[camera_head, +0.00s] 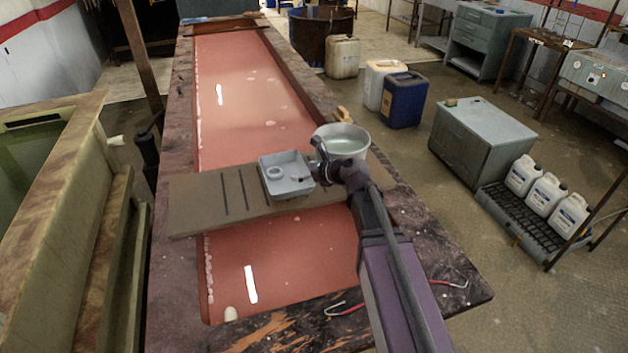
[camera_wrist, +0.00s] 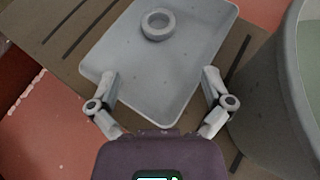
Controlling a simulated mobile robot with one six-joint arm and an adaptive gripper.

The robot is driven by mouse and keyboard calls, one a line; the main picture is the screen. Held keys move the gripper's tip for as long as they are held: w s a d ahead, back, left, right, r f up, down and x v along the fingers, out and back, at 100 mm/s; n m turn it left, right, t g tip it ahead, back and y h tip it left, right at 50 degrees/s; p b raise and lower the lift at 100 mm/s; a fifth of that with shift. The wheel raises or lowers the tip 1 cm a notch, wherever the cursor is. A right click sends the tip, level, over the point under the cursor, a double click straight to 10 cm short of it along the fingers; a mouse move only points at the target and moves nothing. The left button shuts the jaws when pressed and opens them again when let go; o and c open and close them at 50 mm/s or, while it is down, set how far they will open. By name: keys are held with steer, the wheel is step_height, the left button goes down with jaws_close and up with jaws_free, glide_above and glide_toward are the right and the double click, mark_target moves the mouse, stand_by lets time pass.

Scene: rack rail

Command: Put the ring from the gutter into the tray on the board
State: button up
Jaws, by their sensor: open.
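The pale grey ring (camera_wrist: 157,24) lies flat in the shallow grey tray (camera_wrist: 165,90), towards its far end. The ring (camera_head: 274,172) and tray (camera_head: 287,188) also show in the head view. The tray sits on the brown board (camera_head: 195,205) laid across the red-bottomed basin. My gripper (camera_wrist: 160,78) is open and empty, with its fingers spread over the near end of the tray, apart from the ring. In the head view, my gripper (camera_head: 315,163) is beside the tray's right side. No ring shows elsewhere; I cannot tell which part is the gutter.
A round grey bucket (camera_head: 342,142) stands close to the right of the tray and my gripper. Dark slots (camera_head: 224,194) run along the board left of the tray. The board's left part is clear. Red wire pieces (camera_head: 345,309) lie on the basin's near rim.

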steer(key=shift+s+d+f+n, duration=0.2)
steer(key=shift+s+n, duration=0.1)
steer(key=shift+n, duration=0.1)
steer(key=s+d+f+n+g+h, duration=0.4)
steer(key=s+d+n, duration=0.4)
steer(key=s+n, duration=0.2)
steer(key=s+d+f+n+g+h, duration=0.4)
steer(key=s+d+n, duration=0.5)
steer(key=n, duration=0.6)
step_height(320, 180, down, 2)
steer(key=shift+s+d+f+h, duration=0.15)
steer(key=shift+s+h, duration=0.25)
steer(key=shift+h, duration=0.5)
